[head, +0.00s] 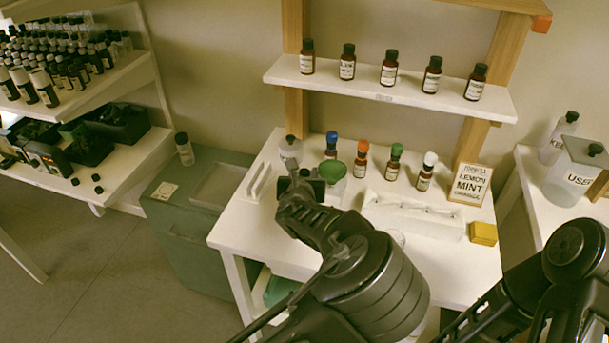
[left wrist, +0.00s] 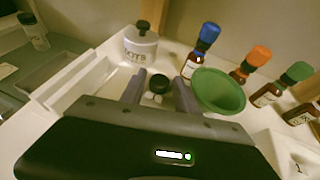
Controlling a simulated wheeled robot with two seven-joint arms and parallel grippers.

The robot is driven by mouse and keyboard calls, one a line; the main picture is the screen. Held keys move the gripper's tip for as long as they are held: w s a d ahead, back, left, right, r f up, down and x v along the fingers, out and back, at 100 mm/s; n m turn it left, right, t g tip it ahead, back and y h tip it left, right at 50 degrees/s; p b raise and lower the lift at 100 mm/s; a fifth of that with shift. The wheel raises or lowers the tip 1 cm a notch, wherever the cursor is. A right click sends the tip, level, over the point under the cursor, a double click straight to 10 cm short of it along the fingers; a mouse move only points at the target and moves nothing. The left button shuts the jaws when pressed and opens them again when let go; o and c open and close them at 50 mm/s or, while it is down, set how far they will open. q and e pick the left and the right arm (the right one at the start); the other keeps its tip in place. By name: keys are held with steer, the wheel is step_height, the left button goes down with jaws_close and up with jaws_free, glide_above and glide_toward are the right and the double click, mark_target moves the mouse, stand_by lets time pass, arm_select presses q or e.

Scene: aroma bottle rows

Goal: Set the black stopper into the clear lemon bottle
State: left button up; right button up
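My left gripper (head: 303,187) is over the left part of the white table, just left of the green funnel (head: 333,172). In the left wrist view its two fingers (left wrist: 160,86) stand apart. A small black stopper or cap (left wrist: 160,84) shows between them, with a pale clear part (left wrist: 153,98) below it. A thin gap seems to show on each side of it; contact cannot be told. I cannot make out which glass is the clear lemon bottle. My right arm shows at the lower right; its gripper is out of frame.
A pale jar with a black top (left wrist: 140,45) stands behind the fingers. Brown bottles with blue (head: 332,144), orange (head: 361,160), green (head: 394,161) and white (head: 427,171) tops stand in a row. A lemon mint card (head: 470,184) and yellow block (head: 484,233) are at right.

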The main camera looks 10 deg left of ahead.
arm_select(q)
steer(key=shift+c, duration=0.5)
jaws_close()
